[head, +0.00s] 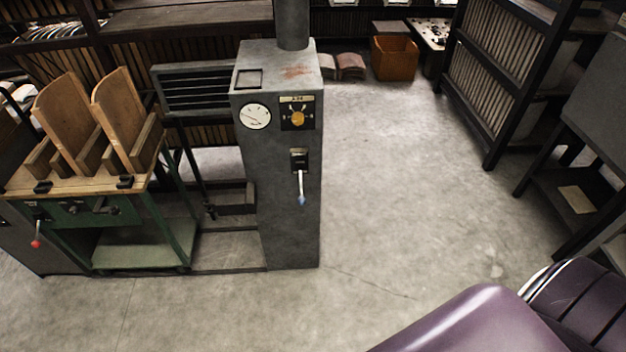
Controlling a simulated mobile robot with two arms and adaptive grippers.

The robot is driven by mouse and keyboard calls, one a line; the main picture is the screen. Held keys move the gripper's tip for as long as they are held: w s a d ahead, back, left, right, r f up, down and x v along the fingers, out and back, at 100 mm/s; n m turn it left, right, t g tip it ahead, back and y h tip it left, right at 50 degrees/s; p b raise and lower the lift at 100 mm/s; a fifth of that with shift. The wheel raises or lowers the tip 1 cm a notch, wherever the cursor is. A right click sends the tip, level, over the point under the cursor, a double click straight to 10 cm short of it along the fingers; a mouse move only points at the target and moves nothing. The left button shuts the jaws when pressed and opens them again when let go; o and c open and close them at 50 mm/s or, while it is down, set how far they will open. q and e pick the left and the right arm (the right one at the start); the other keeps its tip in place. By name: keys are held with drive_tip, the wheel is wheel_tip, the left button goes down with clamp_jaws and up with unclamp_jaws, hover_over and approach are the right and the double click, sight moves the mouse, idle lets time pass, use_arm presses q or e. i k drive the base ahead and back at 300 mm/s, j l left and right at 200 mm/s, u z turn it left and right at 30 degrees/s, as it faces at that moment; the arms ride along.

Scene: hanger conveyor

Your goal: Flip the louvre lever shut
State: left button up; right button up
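A grey cabinet (290,220) stands left of centre with a pipe rising from its top. On its front, a lever (301,188) with a pale shaft and blue tip hangs downward from a small black plate (299,160). A slatted louvre panel (197,90) in a dark frame adjoins the cabinet's left side; whether its slats are open or shut is too small to tell. Another lever with a red knob (36,242) is on the left bench. Which lever works the louvre is not shown. Neither of my grippers is in view, and nothing touches the levers.
The cabinet front also has a round gauge (255,116) and a yellow dial (297,118). A green-framed bench (140,208) with wooden forms stands left. Dark racks (510,90) line the right. An orange bin (394,58) sits behind. The floor (400,200) right of the cabinet is clear.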

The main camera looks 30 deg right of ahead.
sight(301, 201)
drive_tip(key=z, duration=0.75)
